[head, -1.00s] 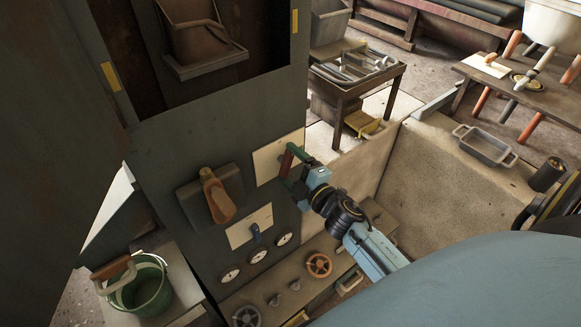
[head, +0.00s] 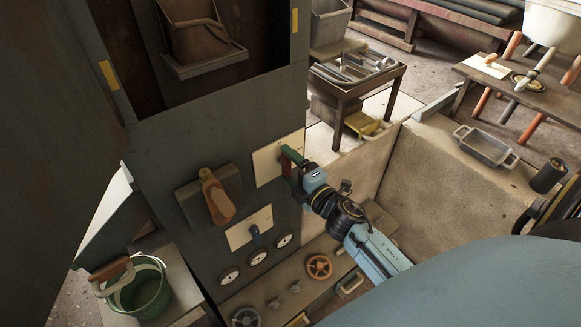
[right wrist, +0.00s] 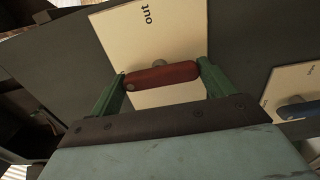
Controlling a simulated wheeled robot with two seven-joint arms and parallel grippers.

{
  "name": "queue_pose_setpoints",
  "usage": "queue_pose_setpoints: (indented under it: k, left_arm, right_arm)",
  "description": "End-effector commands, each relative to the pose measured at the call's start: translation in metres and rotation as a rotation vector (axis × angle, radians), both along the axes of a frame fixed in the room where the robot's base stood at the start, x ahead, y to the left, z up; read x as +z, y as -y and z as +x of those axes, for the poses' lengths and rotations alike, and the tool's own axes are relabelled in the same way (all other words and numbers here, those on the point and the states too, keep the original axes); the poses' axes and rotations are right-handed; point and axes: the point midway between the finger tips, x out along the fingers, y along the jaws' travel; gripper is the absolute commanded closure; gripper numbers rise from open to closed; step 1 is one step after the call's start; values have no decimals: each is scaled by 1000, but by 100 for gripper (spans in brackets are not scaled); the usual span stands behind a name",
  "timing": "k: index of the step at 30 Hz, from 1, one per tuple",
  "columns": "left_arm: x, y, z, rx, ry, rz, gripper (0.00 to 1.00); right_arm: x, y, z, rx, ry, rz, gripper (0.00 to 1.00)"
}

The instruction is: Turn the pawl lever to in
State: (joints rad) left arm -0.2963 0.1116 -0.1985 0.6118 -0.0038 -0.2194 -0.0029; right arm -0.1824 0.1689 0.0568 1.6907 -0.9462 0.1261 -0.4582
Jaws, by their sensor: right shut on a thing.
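The pawl lever (right wrist: 165,75) is a short red bar on a pivot in front of a cream plate (right wrist: 119,31). The word "out" shows on the plate in the right wrist view. My right gripper (right wrist: 162,74) is shut on the lever, with a green finger at each end of the bar. In the head view the same gripper (head: 289,163) is at the panel's right side and hides most of the lever. The plate (head: 264,168) shows there to its left. My left gripper is not in view.
A second cream plate with a blue lever (head: 256,236) sits below. A wooden-handled lever (head: 216,196) projects to the left. Gauges (head: 257,257) and a red handwheel (head: 319,266) are lower down. A green bucket (head: 140,291) stands at the lower left.

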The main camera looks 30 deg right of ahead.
Motion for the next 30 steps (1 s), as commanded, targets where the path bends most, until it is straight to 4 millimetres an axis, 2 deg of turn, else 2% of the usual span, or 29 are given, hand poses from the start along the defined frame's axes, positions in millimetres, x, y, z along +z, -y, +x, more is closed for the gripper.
queue_pose_setpoints:
  k: [3, 4, 8, 15, 19, 23, 30]
  left_arm:
    - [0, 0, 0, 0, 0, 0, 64]
    - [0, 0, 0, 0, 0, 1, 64]
    - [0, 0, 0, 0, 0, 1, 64]
    - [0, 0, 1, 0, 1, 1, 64]
    - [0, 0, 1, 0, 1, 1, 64]
    - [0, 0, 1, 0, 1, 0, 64]
    - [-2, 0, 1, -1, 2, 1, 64]
  right_arm:
    - [0, 0, 0, 1, -1, -4, 41]
    - [0, 0, 0, 1, -1, -4, 16]
    - [0, 0, 0, 1, -1, -3, 0]
    - [0, 0, -1, 0, -1, -2, 0]
    - [-1, 1, -12, 1, -2, 0, 0]
    - [-2, 3, -35, -1, -4, -1, 0]
    - [-1, 7, -87, -1, -4, -1, 0]
